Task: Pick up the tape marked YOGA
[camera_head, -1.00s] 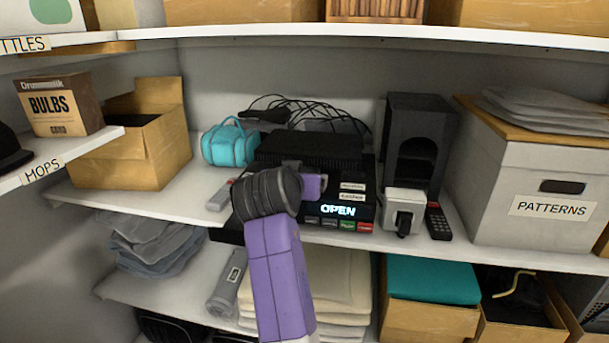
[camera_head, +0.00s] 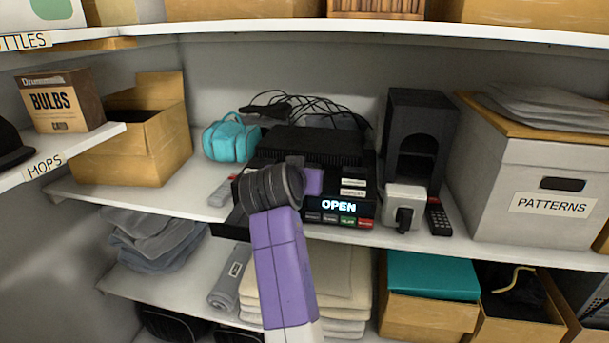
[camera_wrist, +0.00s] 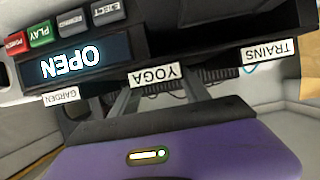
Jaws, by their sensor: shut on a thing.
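The tape marked YOGA shows its white label (camera_wrist: 157,75) at the middle of the wrist view, where the writing is upside down. My gripper (camera_wrist: 160,88) has its two grey fingers reaching to that label, one on each side, and it is shut on the tape. Most of the tape's body is hidden. In the head view my purple gripper (camera_head: 314,181) is at the front of the black tape player (camera_head: 318,147), mostly behind my wrist. Tapes marked GARDEN (camera_wrist: 61,97) and TRAINS (camera_wrist: 268,57) sit on either side in the wrist view.
The player's lit OPEN display (camera_head: 338,206) and coloured buttons are close to my gripper. A white device (camera_head: 404,205) and a black speaker box (camera_head: 420,130) stand to the right. A teal bag (camera_head: 230,139) and a cardboard box (camera_head: 140,145) are left. A shelf hangs above.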

